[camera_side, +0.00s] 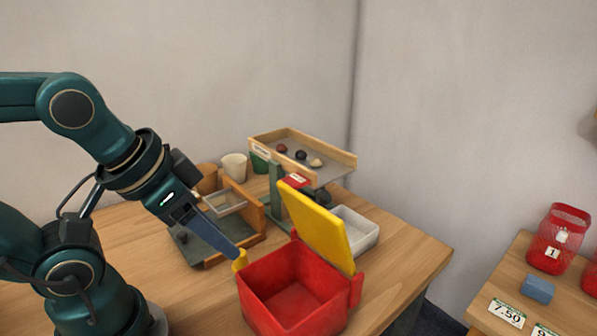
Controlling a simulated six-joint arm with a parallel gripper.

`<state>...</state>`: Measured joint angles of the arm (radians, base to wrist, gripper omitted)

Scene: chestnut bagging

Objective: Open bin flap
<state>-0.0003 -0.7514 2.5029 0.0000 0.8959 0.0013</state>
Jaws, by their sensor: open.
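The red bin (268,307) stands near the front edge of the wooden table. Its yellow flap (319,226) is swung up and leans nearly upright at the bin's back right, so the bin's inside shows and looks empty. A small yellow piece (240,261) sits at the bin's left corner. My gripper (236,254) points down to the right, with its tip close to this yellow piece. I cannot tell whether they touch. My gripper is open, and its fingers overlap in this view.
A raised wooden tray (345,160) holding several chestnuts stands behind the bin. A white container (362,226) is behind the flap. Cups (234,166) and a wooden stand (255,213) are behind my gripper. A second table (483,300) at right holds a red mesh jar (549,260) and a blue block (538,288).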

